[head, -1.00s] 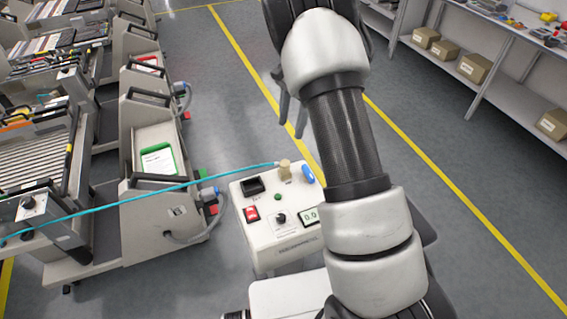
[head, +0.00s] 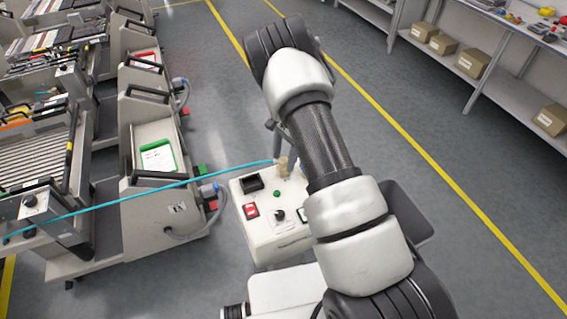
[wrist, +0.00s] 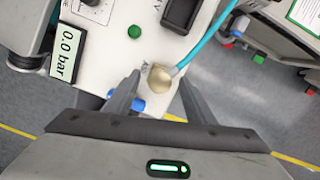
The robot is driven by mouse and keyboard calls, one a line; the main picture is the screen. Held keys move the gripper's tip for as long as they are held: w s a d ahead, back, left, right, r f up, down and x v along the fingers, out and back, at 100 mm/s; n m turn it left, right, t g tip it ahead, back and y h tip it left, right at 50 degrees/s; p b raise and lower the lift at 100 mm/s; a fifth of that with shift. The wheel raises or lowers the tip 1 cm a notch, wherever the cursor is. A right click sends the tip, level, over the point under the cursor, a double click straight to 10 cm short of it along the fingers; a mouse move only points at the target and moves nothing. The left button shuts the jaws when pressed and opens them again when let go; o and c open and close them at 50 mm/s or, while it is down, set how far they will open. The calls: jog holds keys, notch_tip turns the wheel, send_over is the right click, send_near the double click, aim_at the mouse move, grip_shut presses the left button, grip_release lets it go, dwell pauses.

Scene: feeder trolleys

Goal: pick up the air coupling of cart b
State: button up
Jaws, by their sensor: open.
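A brass coupling (head: 283,167) on the end of a teal hose (head: 150,187) sits on top of the white control box (head: 262,240), near its back edge. The hose runs left to a cart; no letter on a cart is readable. My gripper (wrist: 158,88) is open in the wrist view, with one finger on each side of the brass coupling (wrist: 160,77) in the picture. I cannot tell whether the fingers touch it or are still above it. In the head view my arm partly hides the gripper and the box's right side.
A blue part (wrist: 130,103) is beside the coupling, partly behind the left finger. A gauge (wrist: 64,55) on the box reads 0.0 bar. Feeder carts (head: 150,215) stand to the left. A shelf with cartons (head: 473,65) stands at the right. The floor between is clear.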

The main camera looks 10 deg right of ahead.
aim_at(283, 159)
jog(key=shift+a+f, duration=0.1)
jog(key=shift+f, duration=0.6)
grip_shut()
notch_tip(283, 159, up, 10)
jog(key=shift+b, duration=0.4)
jog(key=shift+r+p, duration=0.8)
jog(key=shift+r, duration=0.75)
jog(key=shift+s, duration=0.1)
